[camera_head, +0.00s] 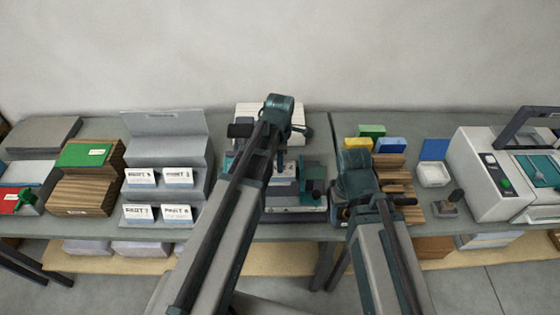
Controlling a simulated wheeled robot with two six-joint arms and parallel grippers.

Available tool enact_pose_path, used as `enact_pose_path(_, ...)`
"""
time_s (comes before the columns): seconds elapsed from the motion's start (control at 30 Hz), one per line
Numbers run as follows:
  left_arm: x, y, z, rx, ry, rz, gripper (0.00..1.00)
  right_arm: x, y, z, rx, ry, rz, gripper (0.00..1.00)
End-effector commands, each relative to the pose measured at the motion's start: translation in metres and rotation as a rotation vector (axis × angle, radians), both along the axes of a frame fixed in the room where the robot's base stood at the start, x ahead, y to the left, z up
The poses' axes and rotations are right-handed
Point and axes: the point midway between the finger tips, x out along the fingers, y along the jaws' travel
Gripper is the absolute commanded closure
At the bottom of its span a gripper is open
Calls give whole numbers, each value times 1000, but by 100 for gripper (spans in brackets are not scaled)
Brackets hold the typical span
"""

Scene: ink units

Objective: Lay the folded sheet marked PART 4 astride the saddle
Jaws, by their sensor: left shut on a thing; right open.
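My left gripper (281,165) is over the grey-and-teal machine (300,210) at the middle of the table. It is shut on a pale piece (290,169), seemingly the folded sheet, mostly hidden by my arm; no mark on it can be read. The saddle seems to be part of this machine but cannot be made out clearly behind my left arm. Whether the sheet touches it cannot be told. My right gripper (344,211) is open, low at the machine's right side, partly hidden by its own wrist.
A stepped grey rack (165,123) at the left holds several white cards marked PART. Wooden slats (398,180), colored blocks, a white tray (433,176) and a white machine (485,172) stand at the right.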

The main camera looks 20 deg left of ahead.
Motion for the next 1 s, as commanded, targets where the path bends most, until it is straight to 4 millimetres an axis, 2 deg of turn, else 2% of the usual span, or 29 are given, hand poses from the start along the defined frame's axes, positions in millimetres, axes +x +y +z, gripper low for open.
enact_pose_path(0.1, 0, 0, -6, 0, 0, 0, 100, 0, 0, -6, 0, 0, 0, 31)
enact_pose_path(0.9, 1, 0, -9, 0, 0, 0, 100, 0, 0, -9, 0, 0, 0, 31)
enact_pose_path(0.93, 1, 0, -9, 0, 0, 0, 58, 0, 0, -9, 0, 0, 0, 31)
enact_pose_path(1.0, 1, 0, -9, 0, 0, 0, 46, 0, 0, -9, 0, 0, 0, 31)
